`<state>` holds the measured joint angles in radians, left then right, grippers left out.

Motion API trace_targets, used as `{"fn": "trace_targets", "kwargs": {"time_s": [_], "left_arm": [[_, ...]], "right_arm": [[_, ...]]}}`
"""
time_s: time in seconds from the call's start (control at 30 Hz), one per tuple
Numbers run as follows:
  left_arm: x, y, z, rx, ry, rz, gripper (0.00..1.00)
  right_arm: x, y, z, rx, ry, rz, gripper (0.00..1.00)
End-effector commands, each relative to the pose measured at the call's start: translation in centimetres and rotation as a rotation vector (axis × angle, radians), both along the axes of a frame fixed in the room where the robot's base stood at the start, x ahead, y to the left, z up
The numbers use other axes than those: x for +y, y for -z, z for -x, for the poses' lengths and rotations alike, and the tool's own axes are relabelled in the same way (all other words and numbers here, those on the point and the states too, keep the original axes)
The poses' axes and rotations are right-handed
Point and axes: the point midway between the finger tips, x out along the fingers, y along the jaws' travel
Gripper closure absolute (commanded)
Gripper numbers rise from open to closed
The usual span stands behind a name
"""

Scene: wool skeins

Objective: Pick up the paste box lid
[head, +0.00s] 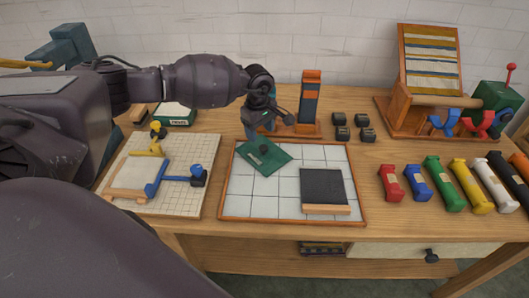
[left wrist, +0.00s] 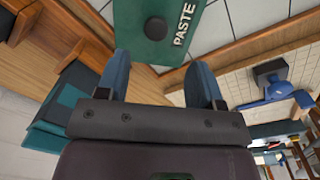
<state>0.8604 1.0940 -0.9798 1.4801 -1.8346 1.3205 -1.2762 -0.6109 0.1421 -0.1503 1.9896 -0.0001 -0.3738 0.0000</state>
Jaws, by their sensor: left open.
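The paste box lid (head: 266,159) is a flat green plate with a dark round knob. It lies turned at an angle on the back left of the white tiled board. In the left wrist view the lid (left wrist: 165,12) is at the top, with its knob and the word PASTE showing. My left gripper (head: 258,125) is open, just behind the lid in the head view. In the left wrist view its two blue fingers (left wrist: 160,72) are apart with nothing held, and the knob is beyond their tips. My right gripper is not in view.
A green-and-white labelled box (head: 175,116) stands at the back left. A dark slab (head: 323,185) lies on the tiled board (head: 237,197). An orange-and-dark upright stand (head: 310,98) is close to my left gripper. Coloured skeins (head: 445,184) lie to the right.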

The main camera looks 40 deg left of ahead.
Motion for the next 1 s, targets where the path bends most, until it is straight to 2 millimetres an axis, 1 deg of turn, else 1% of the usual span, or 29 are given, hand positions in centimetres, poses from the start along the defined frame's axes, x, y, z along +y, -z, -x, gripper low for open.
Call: {"fn": "trace_targets", "kwargs": {"time_s": [0.03, 0.1, 0.27, 0.4, 0.6, 0.7, 0.93, 1.0], "left_arm": [[-0.1, 1.0, 0.0, 0.002, 0.000, 0.001, 0.39], [-0.1, 1.8, 0.0, 0.002, 0.000, 0.001, 0.39], [-0.3, 2.9, -0.1, 0.001, 0.001, 0.003, 0.39], [-0.5, 4.6, -0.4, 0.002, 0.001, 0.003, 0.39], [-0.7, 7.0, -0.5, 0.001, 0.000, 0.002, 0.39], [-0.6, 7.5, -0.6, 0.000, 0.001, 0.000, 0.39], [-0.6, 7.5, -0.6, -0.001, 0.001, 0.000, 0.39], [-0.6, 7.5, -0.6, -0.001, 0.001, 0.000, 0.50]], "right_arm": [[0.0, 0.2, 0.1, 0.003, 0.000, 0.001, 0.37], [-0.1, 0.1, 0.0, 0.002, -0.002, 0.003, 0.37], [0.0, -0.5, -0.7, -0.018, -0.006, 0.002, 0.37], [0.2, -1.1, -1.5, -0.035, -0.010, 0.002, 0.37], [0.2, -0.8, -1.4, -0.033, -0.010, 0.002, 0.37], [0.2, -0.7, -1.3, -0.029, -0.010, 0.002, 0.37], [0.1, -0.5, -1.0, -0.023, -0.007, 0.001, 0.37], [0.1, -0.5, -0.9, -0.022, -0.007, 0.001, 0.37]]}}
